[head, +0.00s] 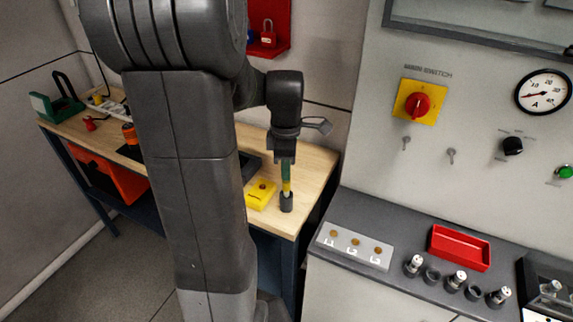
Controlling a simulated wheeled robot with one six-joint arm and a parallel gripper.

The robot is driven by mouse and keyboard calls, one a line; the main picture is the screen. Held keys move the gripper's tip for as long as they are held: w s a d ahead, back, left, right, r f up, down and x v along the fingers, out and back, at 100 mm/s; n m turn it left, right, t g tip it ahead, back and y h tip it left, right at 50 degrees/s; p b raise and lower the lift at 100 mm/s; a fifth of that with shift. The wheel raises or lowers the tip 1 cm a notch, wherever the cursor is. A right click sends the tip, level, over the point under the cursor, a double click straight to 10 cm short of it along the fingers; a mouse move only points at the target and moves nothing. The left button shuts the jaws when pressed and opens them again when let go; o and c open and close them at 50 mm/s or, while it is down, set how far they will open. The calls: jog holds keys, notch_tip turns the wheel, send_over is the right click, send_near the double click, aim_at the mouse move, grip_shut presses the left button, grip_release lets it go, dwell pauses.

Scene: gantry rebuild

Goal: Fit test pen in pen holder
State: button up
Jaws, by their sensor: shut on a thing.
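The test pen (286,178), green above and yellow below, stands upright under my gripper (284,160). My gripper points down and is shut on the pen's upper part. The pen holder (286,203), a small dark cup, stands near the front right corner of the wooden bench. The pen's lower end meets the holder's mouth in the picture. I cannot tell how deep the tip sits inside it.
A yellow box (260,195) stands just left of the holder on the wooden bench (315,172). A grey counter (395,290) on the right bears a red tray (460,247) and several small cylinders. My arm hides the bench's middle.

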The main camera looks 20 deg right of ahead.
aim_at(286, 190)
jog(key=shift+f+b, duration=1)
jog(key=shift+f, duration=0.65)
jog(key=shift+f+b, duration=0.3)
jog(key=shift+f, duration=0.3)
jog(key=o, duration=0.6)
notch_tip(286, 190, up, 8)
jog(key=p, duration=0.6)
jog(key=shift+r+p, duration=0.2)
jog(key=shift+p, duration=0.2)
jog(key=shift+r+p, duration=0.5)
jog(key=shift+r, duration=0.8)
jog(key=shift+f, duration=0.1)
